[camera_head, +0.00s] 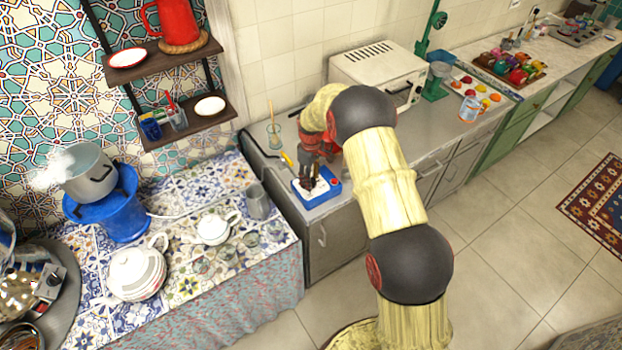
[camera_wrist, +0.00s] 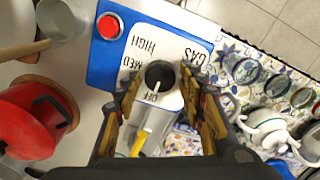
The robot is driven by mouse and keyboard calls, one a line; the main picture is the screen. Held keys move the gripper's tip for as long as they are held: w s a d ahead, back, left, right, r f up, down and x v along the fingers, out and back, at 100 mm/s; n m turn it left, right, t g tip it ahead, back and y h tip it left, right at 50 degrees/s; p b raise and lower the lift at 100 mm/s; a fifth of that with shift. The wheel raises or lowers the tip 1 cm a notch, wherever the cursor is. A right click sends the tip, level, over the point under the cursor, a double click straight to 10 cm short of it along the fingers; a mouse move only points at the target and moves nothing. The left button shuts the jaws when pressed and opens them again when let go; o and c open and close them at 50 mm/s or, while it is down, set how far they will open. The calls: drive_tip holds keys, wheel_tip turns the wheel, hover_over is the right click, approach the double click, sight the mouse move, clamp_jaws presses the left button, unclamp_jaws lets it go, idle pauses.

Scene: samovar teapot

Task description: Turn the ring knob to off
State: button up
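A blue box with a white top panel (camera_head: 325,194) stands on the grey counter; in the wrist view its blue body (camera_wrist: 104,65) and panel lettering GAS, HIGH, MED and OFF show. The dark round ring knob (camera_wrist: 159,75) sits on the panel. A pale mark on it seems to point down toward OFF. My gripper (camera_wrist: 160,80) is open, with one fingertip on each side of the knob and a visible gap to each. In the head view my gripper (camera_head: 312,180) is over the box and hides the knob.
A red button (camera_wrist: 109,26) is on the box's corner. A red pot (camera_wrist: 30,120) and a glass with a wooden spoon (camera_head: 275,135) stand close by. A metal mug (camera_head: 257,201) and a teapot (camera_head: 214,228) are on the tiled table at the left.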

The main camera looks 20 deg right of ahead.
drive_tip(key=shift+o, duration=0.8)
wheel_tip(320, 180, up, 12)
idle(0.6)
drive_tip(key=s+r+m+t+b, duration=0.2)
drive_tip(key=s+r+b, duration=0.1)
drive_tip(key=s, duration=1)
drive_tip(key=s+r+m+t+b, duration=0.1)
drive_tip(key=s+r+m+b, duration=0.2)
drive_tip(key=s, duration=1.1)
drive_tip(key=s+r+m+t+b, duration=0.2)
drive_tip(key=s+r, duration=0.6)
drive_tip(key=s, duration=0.6)
drive_tip(key=shift+m+t+b, duration=0.3)
drive_tip(key=shift+m+b, duration=0.3)
drive_tip(key=shift+b, duration=0.6)
